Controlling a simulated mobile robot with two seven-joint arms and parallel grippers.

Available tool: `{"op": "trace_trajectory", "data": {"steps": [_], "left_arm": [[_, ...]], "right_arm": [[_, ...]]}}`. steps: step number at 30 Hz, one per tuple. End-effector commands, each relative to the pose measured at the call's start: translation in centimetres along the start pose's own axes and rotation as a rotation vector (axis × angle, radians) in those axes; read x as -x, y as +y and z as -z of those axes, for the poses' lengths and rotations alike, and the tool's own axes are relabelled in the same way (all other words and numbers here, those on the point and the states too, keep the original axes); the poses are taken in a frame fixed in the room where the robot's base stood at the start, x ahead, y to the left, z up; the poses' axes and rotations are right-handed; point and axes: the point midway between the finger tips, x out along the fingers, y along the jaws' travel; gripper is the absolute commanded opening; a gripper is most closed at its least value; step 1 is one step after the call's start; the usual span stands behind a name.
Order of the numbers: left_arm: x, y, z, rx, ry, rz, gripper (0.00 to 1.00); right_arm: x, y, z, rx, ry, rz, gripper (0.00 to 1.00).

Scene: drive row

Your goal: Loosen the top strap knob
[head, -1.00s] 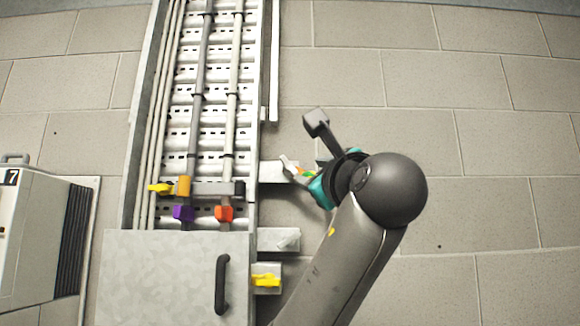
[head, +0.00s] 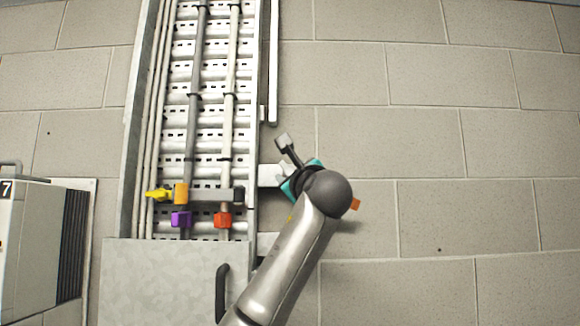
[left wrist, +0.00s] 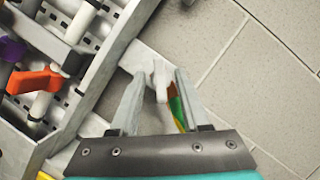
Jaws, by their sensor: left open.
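A dark strap bar (head: 210,194) crosses the cable tray in the head view, with a yellow knob (head: 158,194) at its left end beside an orange block (head: 181,193). My left gripper (left wrist: 160,72) is at the tray's right side, away from the yellow knob. In the left wrist view its fingers are open, one on each side of a small white handle (left wrist: 161,78) on a metal bracket (left wrist: 137,56); contact cannot be told. My right gripper is not in view.
A purple block (head: 181,219) and a red-orange block (head: 223,219) sit on cables below the strap. A grey cover panel (head: 160,280) with a black handle (head: 221,292) is below. A cabinet marked 7 (head: 25,240) stands left. The block wall (head: 430,130) at right is clear.

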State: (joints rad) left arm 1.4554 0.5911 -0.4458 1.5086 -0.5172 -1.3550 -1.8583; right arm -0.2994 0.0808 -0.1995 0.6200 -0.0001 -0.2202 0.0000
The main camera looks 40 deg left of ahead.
Motion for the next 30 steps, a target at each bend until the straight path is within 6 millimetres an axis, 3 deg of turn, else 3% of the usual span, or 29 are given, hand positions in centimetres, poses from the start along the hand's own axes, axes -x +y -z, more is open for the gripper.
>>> {"op": "trace_trajectory", "data": {"steps": [8,20,30], "left_arm": [[-0.12,0.04,0.05,0.0,0.0,0.0,0.46],[-0.1,0.03,0.05,0.0,0.0,-0.001,0.01],[-0.09,0.05,0.07,0.001,0.001,-0.002,0.0]], "right_arm": [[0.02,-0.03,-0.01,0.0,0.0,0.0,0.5],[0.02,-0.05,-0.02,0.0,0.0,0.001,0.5],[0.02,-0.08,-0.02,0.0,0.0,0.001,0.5]]}}
